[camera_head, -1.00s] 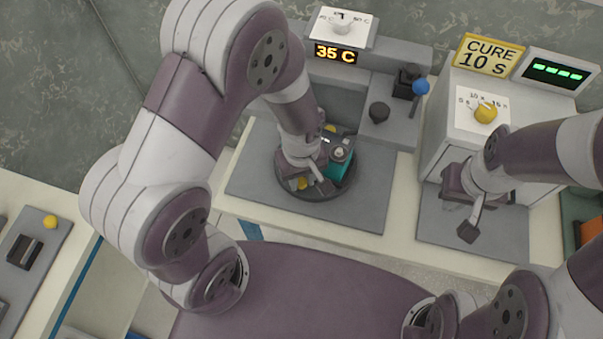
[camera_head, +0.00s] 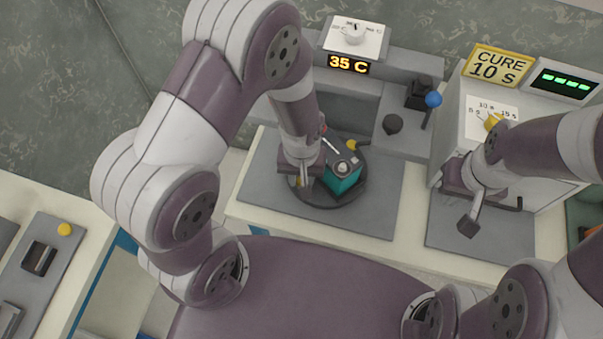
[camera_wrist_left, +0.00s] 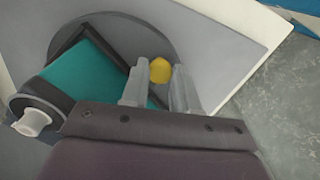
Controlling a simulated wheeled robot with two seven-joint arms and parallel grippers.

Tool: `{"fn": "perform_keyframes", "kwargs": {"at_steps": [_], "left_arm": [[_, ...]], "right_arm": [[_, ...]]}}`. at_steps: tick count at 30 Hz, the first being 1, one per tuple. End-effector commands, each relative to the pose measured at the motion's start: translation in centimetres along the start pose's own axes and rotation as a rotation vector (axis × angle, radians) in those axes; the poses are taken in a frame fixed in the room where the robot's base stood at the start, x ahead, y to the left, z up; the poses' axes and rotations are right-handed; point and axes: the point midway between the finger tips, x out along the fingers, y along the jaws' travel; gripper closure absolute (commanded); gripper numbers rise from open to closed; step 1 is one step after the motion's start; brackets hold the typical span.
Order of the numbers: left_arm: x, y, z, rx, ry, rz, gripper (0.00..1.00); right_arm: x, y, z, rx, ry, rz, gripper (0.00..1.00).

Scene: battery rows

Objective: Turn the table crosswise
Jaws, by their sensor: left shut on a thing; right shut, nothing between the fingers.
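The table is a round dark turntable (camera_head: 335,203) on a grey base plate. It also shows in the left wrist view (camera_wrist_left: 188,47). A teal block (camera_head: 344,181) with dark ends and a pale round cap sits on it, lying slantwise; it also shows in the left wrist view (camera_wrist_left: 85,78). A yellow knob (camera_head: 352,145) stands at the turntable's far right. My left gripper (camera_head: 302,184) is shut on another yellow knob (camera_wrist_left: 160,70) at the near left rim, partly hidden by the fingers. My right gripper (camera_head: 467,226) is shut and empty, in front of the cure box.
Behind the turntable stands a grey unit with a 35 C display (camera_head: 348,64), a dial and a blue-knobbed lever (camera_head: 432,100). The cure box (camera_head: 465,110) with its yellow dial stands to the right. A side bench (camera_head: 45,260) with a slotted plate is at left.

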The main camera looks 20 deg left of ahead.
Motion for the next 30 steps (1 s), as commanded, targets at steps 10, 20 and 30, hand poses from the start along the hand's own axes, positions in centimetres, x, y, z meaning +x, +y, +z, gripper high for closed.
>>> {"fn": "perform_keyframes", "kwargs": {"at_steps": [10, 20, 30], "left_arm": [[-0.13, 0.07, -0.17, 0.041, 0.004, 0.002, 1.00], [-0.13, 0.09, -0.18, 0.043, 0.005, 0.002, 1.00], [-0.07, 0.05, -0.11, 0.043, 0.003, 0.001, 0.60]], "right_arm": [[-0.26, 0.00, -0.03, 0.000, 0.000, 0.000, 1.00], [-0.26, 0.00, -0.03, 0.000, 0.000, 0.000, 1.00], [-0.24, 0.00, -0.03, 0.000, 0.000, 0.000, 1.00]]}}
